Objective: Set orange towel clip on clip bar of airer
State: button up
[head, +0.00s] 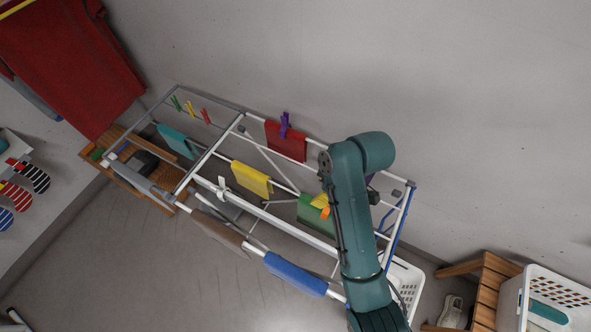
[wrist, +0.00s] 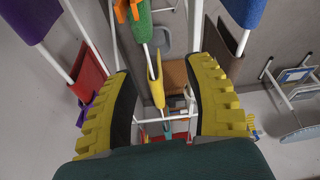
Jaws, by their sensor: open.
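The orange towel clip (head: 325,213) is at the green towel (head: 311,214) on the airer, close to my gripper in the head view. In the wrist view the orange clip (wrist: 131,9) shows at the top edge, on the green towel (wrist: 140,25). My gripper (wrist: 160,68) has its two yellow fingers wide apart with nothing held between them. In the head view my arm mostly hides it. The airer's left part carries a row of small clips: green (head: 176,103), yellow (head: 190,108) and red (head: 206,116).
A red towel with a purple clip (head: 284,124), a yellow towel (head: 252,180), a teal towel (head: 178,141) and a blue towel (head: 295,275) hang on the airer. A wooden bench (head: 486,282) and white basket (head: 508,300) stand at right.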

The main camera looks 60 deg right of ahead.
jog(key=s+d+m, duration=0.1)
jog(key=s+d, duration=0.2)
jog(key=s, duration=0.2)
jog(key=shift+d+b+x, duration=0.15)
jog(key=shift+b+x, duration=1.05)
jog(key=shift+x, duration=1.3)
jog(key=shift+d+b+x, duration=0.1)
jog(key=shift+b+x, duration=1.05)
jog(key=shift+x, duration=1.4)
jog(key=shift+s, duration=0.15)
grip_shut()
notch_tip(320, 180, up, 8)
jog(key=p, duration=0.4)
jog(key=shift+r+p, duration=0.2)
jog(key=shift+p, duration=0.2)
